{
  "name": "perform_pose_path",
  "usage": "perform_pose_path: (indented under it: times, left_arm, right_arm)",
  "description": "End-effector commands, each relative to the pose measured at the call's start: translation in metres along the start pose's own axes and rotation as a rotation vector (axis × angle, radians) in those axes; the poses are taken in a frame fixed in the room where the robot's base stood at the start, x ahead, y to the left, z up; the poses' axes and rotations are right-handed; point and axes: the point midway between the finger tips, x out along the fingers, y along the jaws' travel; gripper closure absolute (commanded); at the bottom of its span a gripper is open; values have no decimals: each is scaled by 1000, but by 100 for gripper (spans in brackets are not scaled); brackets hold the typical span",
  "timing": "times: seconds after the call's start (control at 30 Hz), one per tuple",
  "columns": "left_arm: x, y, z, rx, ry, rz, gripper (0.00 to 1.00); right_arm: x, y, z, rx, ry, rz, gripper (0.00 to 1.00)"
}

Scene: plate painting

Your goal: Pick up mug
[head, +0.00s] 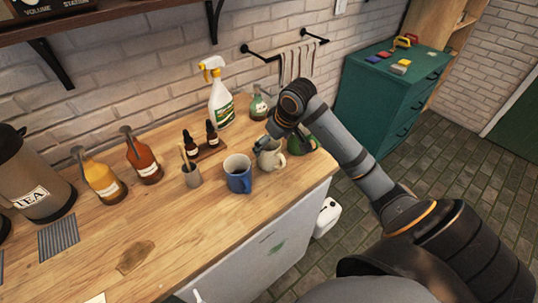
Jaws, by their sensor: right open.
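A blue mug (237,175) stands upright on the wooden counter, its handle toward the right front. A pale cream mug (270,158) stands just to its right, partly hidden by my right gripper. A green mug or similar green vessel (302,143) is further right, partly behind my arm. My right gripper (261,146) is open over the rim of the cream mug; whether it touches the mug is hard to tell. My left gripper is not in view.
A spray bottle (220,98), a green flask (259,105) and small dark bottles (190,142) stand behind the mugs. A grey cup (191,176) is left of the blue mug. Orange (101,180) and red-brown (144,161) bottles stand further left. The front counter is mostly clear.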

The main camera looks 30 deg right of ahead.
Motion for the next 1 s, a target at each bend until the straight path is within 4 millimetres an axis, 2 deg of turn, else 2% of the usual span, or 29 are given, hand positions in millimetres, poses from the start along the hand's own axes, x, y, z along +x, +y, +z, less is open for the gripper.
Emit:
perform_pose_path:
  times: [0.13,0.4,0.67,0.77,1.0]
  left_arm:
    - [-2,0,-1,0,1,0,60]
    - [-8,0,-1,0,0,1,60]
    - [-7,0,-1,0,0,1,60]
    - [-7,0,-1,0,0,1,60]
    - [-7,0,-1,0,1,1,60]
  right_arm:
    - [5,-1,0,1,-1,-2,1]
    - [47,-3,-3,1,-1,-2,1]
    - [52,-2,-2,-1,-1,2,1]
    - [52,-2,-2,-1,-1,2,12]
    - [52,-2,-2,-1,0,2,44]
